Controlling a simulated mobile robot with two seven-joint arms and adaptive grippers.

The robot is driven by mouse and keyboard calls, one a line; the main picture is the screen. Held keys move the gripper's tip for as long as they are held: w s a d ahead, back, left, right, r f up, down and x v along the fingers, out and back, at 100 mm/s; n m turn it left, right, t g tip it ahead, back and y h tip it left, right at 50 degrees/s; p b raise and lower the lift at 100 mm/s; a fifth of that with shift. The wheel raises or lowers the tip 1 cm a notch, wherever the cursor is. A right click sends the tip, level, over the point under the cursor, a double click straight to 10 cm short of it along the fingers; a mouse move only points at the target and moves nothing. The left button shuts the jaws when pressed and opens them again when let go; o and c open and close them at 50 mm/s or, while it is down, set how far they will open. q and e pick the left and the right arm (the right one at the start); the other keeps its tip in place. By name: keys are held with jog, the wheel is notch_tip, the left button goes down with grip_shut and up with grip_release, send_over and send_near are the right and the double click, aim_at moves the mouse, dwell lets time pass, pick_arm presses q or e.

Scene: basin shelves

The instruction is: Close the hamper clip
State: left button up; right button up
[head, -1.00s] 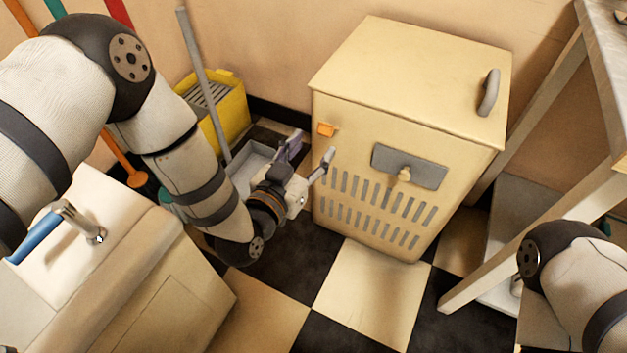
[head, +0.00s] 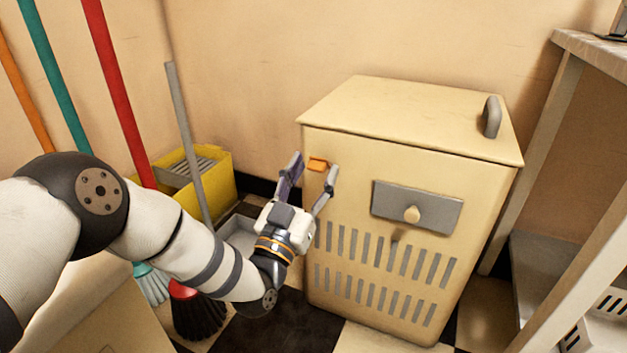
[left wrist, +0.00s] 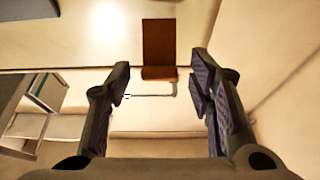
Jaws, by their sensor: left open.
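The hamper (head: 345,215) is a cream box with a slotted front, its lid (head: 410,112) lying down on top. The orange hamper clip (head: 318,164) is on its front near the upper left corner, just below the lid. In the left wrist view the clip (left wrist: 158,46) is a brown-orange flap ahead, roughly centred between the fingers. My left gripper (head: 314,170) is open, with one finger on each side of the clip in the head view. I cannot tell whether they touch it. Whether the clip is latched is unclear. My right gripper is out of view.
A yellow bucket (head: 220,180) and a grey pole stand left of the hamper. Brooms lean at far left. A shelf frame (head: 545,150) stands close on the right.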

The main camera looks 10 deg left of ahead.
pick_arm(q)
jog(key=shift+w+d+r, duration=0.1)
grip_shut()
jog(key=shift+r+g+p, duration=0.4)
jog(key=shift+r+p, duration=0.25)
jog(key=shift+p, duration=0.6)
jog(key=g+p, duration=0.1)
jog(key=p, duration=0.1)
jog(key=w+r+g+y+p, duration=0.1)
jog(key=p, duration=0.2)
jog(key=shift+d+r+g, duration=0.15)
jog(key=shift+r+g, duration=0.15)
jog(key=shift+g, duration=0.1)
jog(key=shift+w+d+r+g+y+p, duration=0.1)
jog(key=shift+w+r+g+y+p, duration=0.15)
jog(key=shift+g+p, duration=0.4)
jog(key=shift+w+d+f+g+y+p, duration=0.15)
jog(key=shift+w+g+y+p, duration=0.2)
jog(key=shift+g+p, duration=0.5)
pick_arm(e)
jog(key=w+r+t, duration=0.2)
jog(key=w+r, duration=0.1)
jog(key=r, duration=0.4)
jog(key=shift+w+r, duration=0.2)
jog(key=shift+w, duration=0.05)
